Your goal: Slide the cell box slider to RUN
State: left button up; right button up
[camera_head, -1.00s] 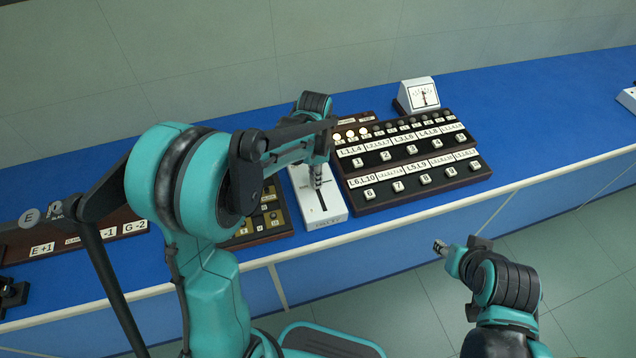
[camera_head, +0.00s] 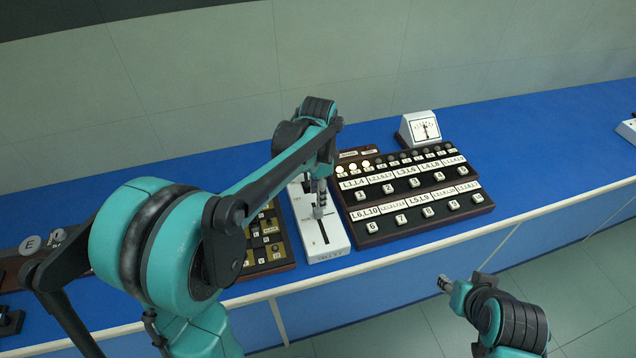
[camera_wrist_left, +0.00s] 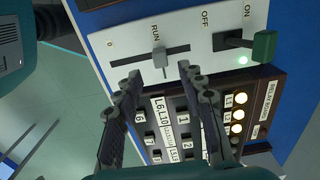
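The cell box (camera_head: 337,243) is a white panel with a dark slot. In the left wrist view, the box (camera_wrist_left: 105,42) shows its slider knob (camera_wrist_left: 160,59), a small grey piece near the middle of the slot and beside the RUN label (camera_wrist_left: 155,33). A 0 label is at one end, with OFF and ON by a green-tipped switch (camera_wrist_left: 263,46). My left gripper (camera_head: 320,210) is over the box; in the wrist view its fingers (camera_wrist_left: 158,76) are apart, one on each side of the knob in the picture. Contact cannot be told. My right gripper (camera_head: 444,283) is off the bench front, its fingers too small to read.
A dark keyed panel (camera_head: 415,195) with several numbered buttons and lit lamps stands right of the box. Another dark panel (camera_head: 268,245) is close on its left. A white meter (camera_head: 419,128) stands behind.

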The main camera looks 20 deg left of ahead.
pick_arm(q)
jog(key=shift+r, duration=2.35)
jog(key=shift+s, duration=0.1)
jog(key=s+f+n+t, duration=0.2)
jog(key=s+n+t, duration=0.5)
jog(key=s+n, duration=0.4)
jog(key=s, duration=0.5)
jog(key=shift+s+a, duration=0.15)
jog(key=shift+s, duration=0.1)
jog(key=shift+f, duration=0.1)
dwell(1.0)
